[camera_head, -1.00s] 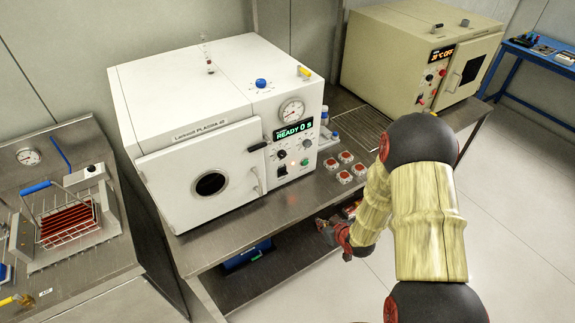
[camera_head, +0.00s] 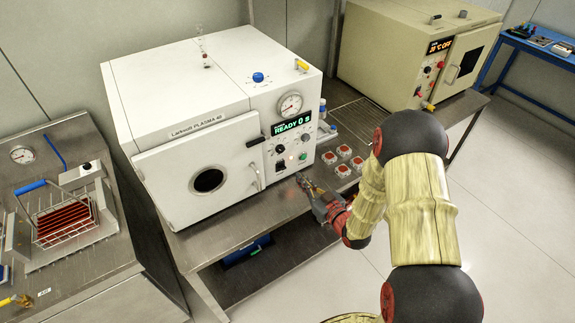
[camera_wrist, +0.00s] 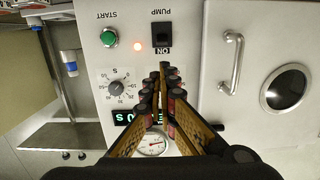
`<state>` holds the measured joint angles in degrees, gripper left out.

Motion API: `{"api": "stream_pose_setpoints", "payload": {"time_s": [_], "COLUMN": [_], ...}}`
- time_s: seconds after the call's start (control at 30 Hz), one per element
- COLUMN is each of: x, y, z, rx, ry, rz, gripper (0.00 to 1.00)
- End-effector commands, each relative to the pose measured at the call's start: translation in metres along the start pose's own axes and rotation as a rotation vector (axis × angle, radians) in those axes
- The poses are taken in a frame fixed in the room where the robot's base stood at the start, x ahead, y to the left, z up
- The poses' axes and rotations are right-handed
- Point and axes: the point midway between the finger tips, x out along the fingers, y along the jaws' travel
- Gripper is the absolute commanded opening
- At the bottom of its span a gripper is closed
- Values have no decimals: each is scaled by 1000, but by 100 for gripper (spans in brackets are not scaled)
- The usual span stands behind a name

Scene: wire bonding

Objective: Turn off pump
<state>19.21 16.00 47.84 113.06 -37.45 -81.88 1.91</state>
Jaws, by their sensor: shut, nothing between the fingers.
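The white plasma machine (camera_head: 225,120) stands on a steel bench with its door closed. Its pump switch (camera_wrist: 162,36) is a black rocker, labelled PUMP and ON, upside down in the wrist view. The switch also shows low on the control panel in the head view (camera_head: 280,165). My gripper (camera_head: 301,178) is in front of the panel's lower part, above the bench. In the wrist view its closed fingertips (camera_wrist: 164,68) point toward the switch, apparently short of it. Nothing is held.
A green START button (camera_wrist: 109,38) and a timer knob (camera_wrist: 117,87) sit beside the switch. The door handle (camera_wrist: 232,60) sticks out on the other side. Several small red-topped pieces (camera_head: 343,151) lie on the bench. A beige oven (camera_head: 400,50) stands behind right.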

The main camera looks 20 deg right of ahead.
Motion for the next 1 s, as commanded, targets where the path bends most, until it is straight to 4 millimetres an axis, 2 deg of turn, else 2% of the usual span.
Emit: {"api": "stream_pose_setpoints", "payload": {"time_s": [0.17, 0.5, 0.63, 0.8, 1.0], "x": [12, 69, 86, 98, 100], "y": [0, -1, 0, 0, 0], "z": [0, 1, 1, 1, 0], "rx": [-1, -2, -2, 0, 0], "ry": [1, 0, 1, -2, -1], "rz": [-1, -3, -1, 0, 1], "gripper": [0, 0, 0, 0, 0]}}
